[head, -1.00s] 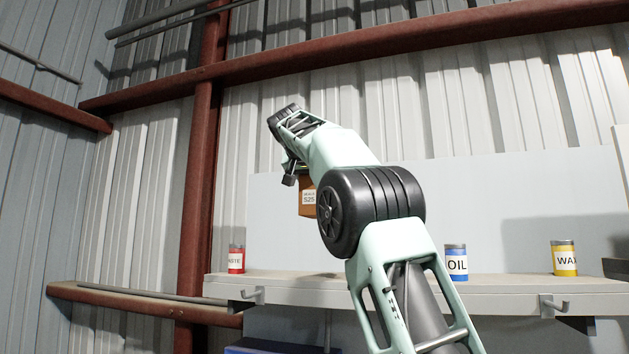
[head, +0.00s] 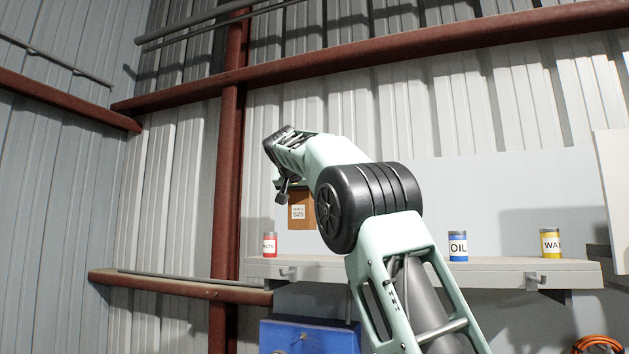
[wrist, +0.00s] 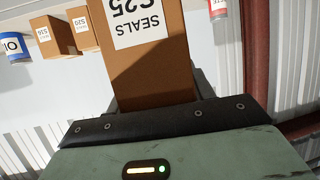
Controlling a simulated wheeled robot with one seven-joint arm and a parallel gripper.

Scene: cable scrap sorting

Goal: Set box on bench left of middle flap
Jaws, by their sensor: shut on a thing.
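A brown cardboard box (head: 302,222) with a white label hangs at the end of my arm, in front of the pale wall panel and above the shelf. In the wrist view the box (wrist: 150,75) fills the top middle, its label reading SEALS upside down. My gripper (wrist: 155,108) is shut on it; its dark pad lies against the box's near end. In the head view my gripper (head: 292,188) is partly hidden by my wrist. I cannot make out a bench top or a middle flap in these views.
A grey shelf (head: 420,272) carries a red can (head: 269,245), a blue OIL can (head: 458,246) and a yellow can (head: 551,243). Two smaller brown boxes (wrist: 52,36) (wrist: 83,28) show in the wrist view. A blue object (head: 310,338) is below the shelf; orange coils (head: 598,345) are lower right.

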